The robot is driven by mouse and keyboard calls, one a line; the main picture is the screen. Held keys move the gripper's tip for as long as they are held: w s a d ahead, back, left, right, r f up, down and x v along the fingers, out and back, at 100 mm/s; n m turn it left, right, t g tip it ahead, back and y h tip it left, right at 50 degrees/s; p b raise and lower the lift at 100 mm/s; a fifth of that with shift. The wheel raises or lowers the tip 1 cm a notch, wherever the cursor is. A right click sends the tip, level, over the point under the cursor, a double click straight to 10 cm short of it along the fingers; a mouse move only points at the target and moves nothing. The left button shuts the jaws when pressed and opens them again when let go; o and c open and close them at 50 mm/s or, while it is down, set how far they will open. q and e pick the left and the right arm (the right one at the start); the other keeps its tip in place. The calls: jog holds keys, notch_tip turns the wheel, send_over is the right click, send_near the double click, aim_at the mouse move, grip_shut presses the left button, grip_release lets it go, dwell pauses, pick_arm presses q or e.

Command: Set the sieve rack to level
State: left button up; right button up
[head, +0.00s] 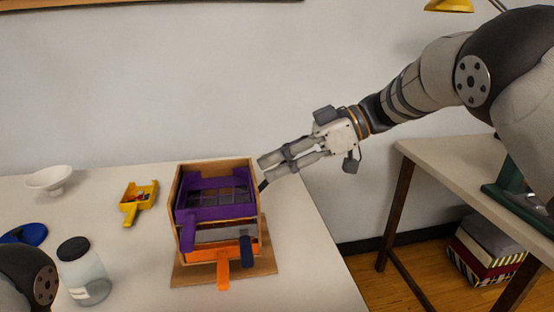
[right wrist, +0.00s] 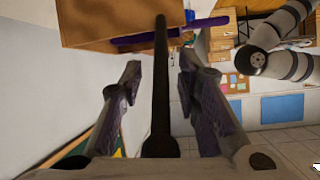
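The sieve rack (head: 215,168) is a wooden frame on a flat wooden base near the table's right end. It holds a purple tray (head: 208,212) on top, with orange (head: 223,270) and dark blue (head: 246,250) handles lower at the front. I cannot tell whether it is level. My right gripper (head: 264,174) is at the rack's right side. In the right wrist view its fingers (right wrist: 160,85) are apart, with a dark rod (right wrist: 161,70) between them and gaps on both sides. The rack's wooden side (right wrist: 100,20) shows above. My left gripper is not seen.
A second table (head: 455,165) stands right, across a gap.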

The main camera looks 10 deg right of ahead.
jog(key=v, duration=1.2)
